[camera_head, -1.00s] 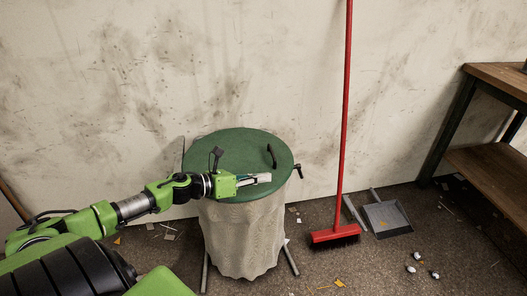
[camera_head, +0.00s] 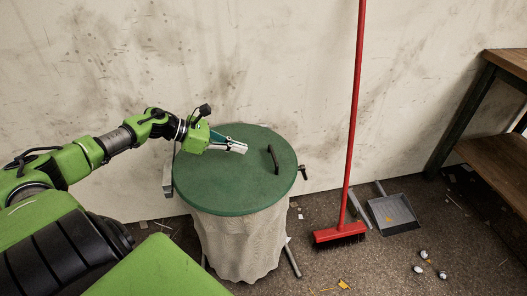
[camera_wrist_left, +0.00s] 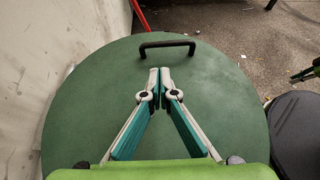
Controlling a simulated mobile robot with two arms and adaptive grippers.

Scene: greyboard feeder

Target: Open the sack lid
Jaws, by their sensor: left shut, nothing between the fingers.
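The sack lid (camera_head: 228,190) is a round green disc lying closed on a pale cloth sack (camera_head: 240,243) in a stand. A black bar handle (camera_head: 273,159) stands up from the lid toward its right side. In the left wrist view the lid (camera_wrist_left: 90,108) fills most of the picture, with the handle (camera_wrist_left: 167,46) just beyond my fingertips. My left gripper (camera_head: 243,148) is shut and empty, over the lid and left of the handle. In the left wrist view its fingertips (camera_wrist_left: 159,73) meet, apart from the handle.
A red broom (camera_head: 341,233) leans on the wall (camera_head: 440,60) right of the sack. A grey dustpan (camera_head: 392,213) lies beside it. A wooden bench (camera_head: 495,160) stands at the right. Small litter is scattered on the floor.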

